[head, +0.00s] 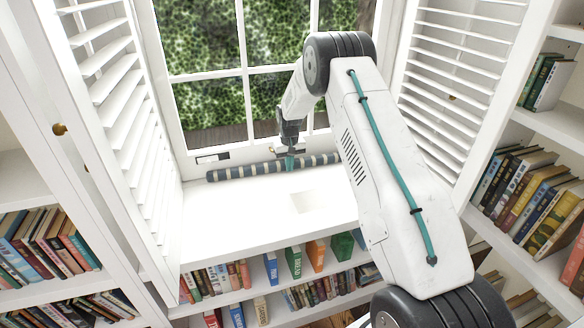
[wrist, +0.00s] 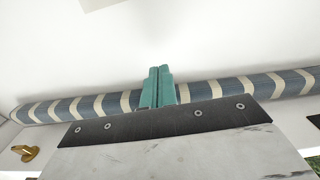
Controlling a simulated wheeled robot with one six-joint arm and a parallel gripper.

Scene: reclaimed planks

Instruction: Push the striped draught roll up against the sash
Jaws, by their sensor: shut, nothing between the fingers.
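The striped draught roll (head: 245,170), blue-grey with cream bands, lies lengthwise along the back of the white sill near the foot of the window sash (head: 230,152). It also spans the wrist view (wrist: 90,106). Its middle is hidden behind my gripper. My gripper (head: 290,164) points down at the roll's middle; its teal fingers (wrist: 158,72) are shut together and empty. In the wrist view the fingertips reach past the roll's edge on the room side. I cannot tell whether they touch it, or whether the roll touches the sash.
The sill (head: 235,205) is clear in front of the roll, except for a flat pale rectangle (head: 308,202). Louvred shutters stand open at left (head: 115,85) and right (head: 455,65). Bookshelves lie below and on both sides. A brass fitting (wrist: 25,152) shows at lower left in the wrist view.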

